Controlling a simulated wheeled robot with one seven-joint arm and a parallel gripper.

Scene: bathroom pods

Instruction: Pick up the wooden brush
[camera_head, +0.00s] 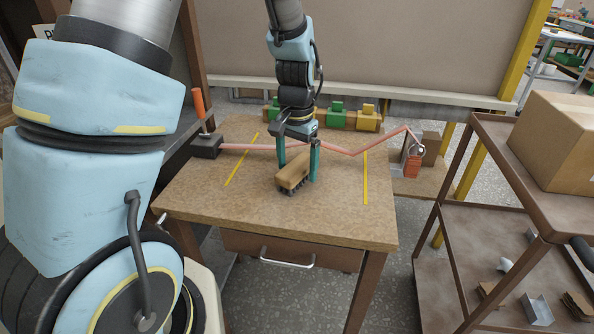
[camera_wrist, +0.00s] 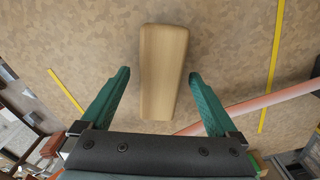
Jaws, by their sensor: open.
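The wooden brush (camera_head: 293,173) lies on the tabletop with its light wooden back up and dark bristles down. In the wrist view the brush (camera_wrist: 162,70) is between and ahead of the two green fingers, its narrower end towards my gripper. My gripper (camera_head: 298,165) is open, pointing down over the table, with one finger to each side of the brush. In the wrist view my gripper (camera_wrist: 158,78) shows clear gaps between the brush and both fingers. I cannot tell whether the fingertips touch the table.
The wooden table (camera_head: 330,220) has two yellow lines and free room around the brush. A pink rod (camera_head: 343,151) crosses behind the brush. A black block with an orange handle (camera_head: 199,107) stands at left. A metal cart (camera_head: 470,170) with a cardboard box (camera_head: 552,137) stands at right.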

